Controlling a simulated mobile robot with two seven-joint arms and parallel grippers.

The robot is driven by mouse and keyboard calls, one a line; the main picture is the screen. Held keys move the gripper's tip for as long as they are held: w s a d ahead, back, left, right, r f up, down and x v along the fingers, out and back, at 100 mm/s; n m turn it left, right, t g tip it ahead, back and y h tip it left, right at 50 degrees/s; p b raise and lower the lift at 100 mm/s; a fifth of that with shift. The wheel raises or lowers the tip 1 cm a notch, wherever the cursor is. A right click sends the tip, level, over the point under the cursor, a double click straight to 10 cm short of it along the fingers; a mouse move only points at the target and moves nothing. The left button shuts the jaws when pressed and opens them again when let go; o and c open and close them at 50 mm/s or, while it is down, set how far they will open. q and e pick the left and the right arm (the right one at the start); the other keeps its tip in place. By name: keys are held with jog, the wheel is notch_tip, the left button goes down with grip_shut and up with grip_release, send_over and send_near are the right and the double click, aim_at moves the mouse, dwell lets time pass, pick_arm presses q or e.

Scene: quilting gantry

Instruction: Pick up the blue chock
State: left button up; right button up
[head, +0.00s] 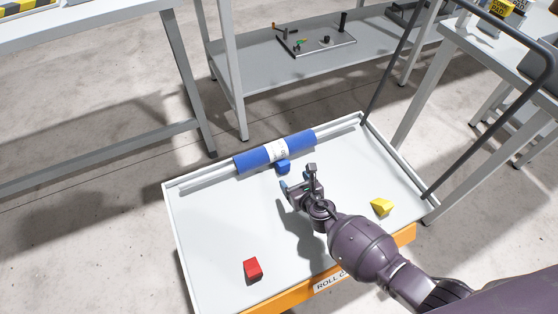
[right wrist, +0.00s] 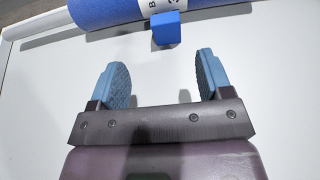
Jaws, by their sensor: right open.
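The blue chock (head: 283,168) is a small block on the white tray of the cart, against the near side of the blue roll (head: 262,155). In the right wrist view the blue chock (right wrist: 166,28) is ahead of the fingers, slightly right of the middle of the gap, beside the roll (right wrist: 120,10). My right gripper (head: 298,179) is open and empty, a short way on the near side of the chock. Its two blue finger pads (right wrist: 160,80) are wide apart and not touching the chock. My left gripper is not in view.
The cart tray (head: 205,230) has a raised rim. A red chock (head: 253,268) lies at its front left and a yellow chock (head: 381,207) at its right. The roll rests on a pale bar near the back rim. A shelf (head: 270,65) stands behind. The tray's left-middle is clear.

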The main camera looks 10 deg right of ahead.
aim_at(285, 166)
jog(key=b+x, duration=0.1)
jog(key=x, duration=0.3)
jog(key=shift+f, duration=0.2)
jog(key=shift+w+a+f+b, duration=0.1)
jog(key=shift+w+b, duration=0.45)
jog(key=shift+w, duration=0.4)
jog(key=x, duration=0.1)
jog(key=b+x, duration=0.1)
jog(key=x, duration=0.1)
jog(key=shift+w+d+f+b, duration=0.2)
jog(key=shift+w+f+b, duration=0.05)
jog(key=shift+w+b, duration=0.15)
jog(key=shift+w+r, duration=0.1)
jog(key=shift+w, duration=0.45)
jog(key=shift+r, duration=0.1)
jog(key=c, duration=1)
jog(key=shift+c, duration=0.2)
